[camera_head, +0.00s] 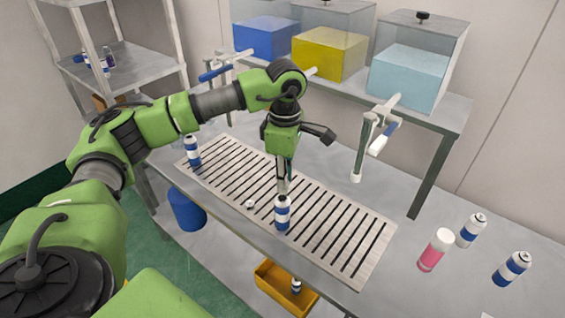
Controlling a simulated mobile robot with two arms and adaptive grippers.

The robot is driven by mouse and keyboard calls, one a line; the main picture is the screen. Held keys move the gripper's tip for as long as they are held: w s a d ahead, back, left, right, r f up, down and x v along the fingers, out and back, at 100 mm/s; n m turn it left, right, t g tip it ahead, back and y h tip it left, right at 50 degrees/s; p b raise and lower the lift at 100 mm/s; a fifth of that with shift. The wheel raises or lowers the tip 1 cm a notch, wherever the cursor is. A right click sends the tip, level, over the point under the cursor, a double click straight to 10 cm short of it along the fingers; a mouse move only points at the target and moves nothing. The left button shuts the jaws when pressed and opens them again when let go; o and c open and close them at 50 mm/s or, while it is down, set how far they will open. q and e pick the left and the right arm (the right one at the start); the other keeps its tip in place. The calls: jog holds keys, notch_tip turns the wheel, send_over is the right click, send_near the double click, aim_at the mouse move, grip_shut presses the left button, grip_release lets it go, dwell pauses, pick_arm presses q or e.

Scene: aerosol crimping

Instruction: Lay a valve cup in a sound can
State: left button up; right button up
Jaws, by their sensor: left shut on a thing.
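A white and blue can (282,218) stands upright on the slotted grate near its front edge. My left gripper (283,188) points straight down right over this can's mouth. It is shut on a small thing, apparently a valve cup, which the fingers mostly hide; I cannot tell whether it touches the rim. Another small pale piece, perhaps a valve cup, (250,204) lies on the grate to the left of the can. Another blue and white can (193,151) stands at the grate's left end. My right gripper is out of view.
The slotted grate (345,262) lies on a metal table. A pink can (434,250) and blue and white cans (470,230) (512,268) are at the right. Tanks with blue, yellow (328,56) and pale liquid stand on a rear shelf, with taps (372,140) hanging down. A yellow bin (272,287) is below.

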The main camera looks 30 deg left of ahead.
aim_at(282, 199)
pick_arm(q)
jog(key=shift+w+a+r+n, duration=0.3)
jog(key=shift+a+n, duration=0.25)
jog(key=shift+n, duration=0.25)
jog(key=shift+w+a+n, duration=0.1)
jog(key=shift+a+n, duration=0.05)
jog(key=shift+n, duration=0.15)
jog(key=shift+f, duration=0.35)
jog(key=shift+f+b, duration=0.5)
jog(key=shift+f, duration=0.15)
notch_tip(282, 199, down, 2)
jog(key=shift+f+b, duration=0.25)
jog(key=shift+b, duration=0.45)
jog(key=shift+f+b, duration=0.5)
jog(key=shift+f, duration=0.15)
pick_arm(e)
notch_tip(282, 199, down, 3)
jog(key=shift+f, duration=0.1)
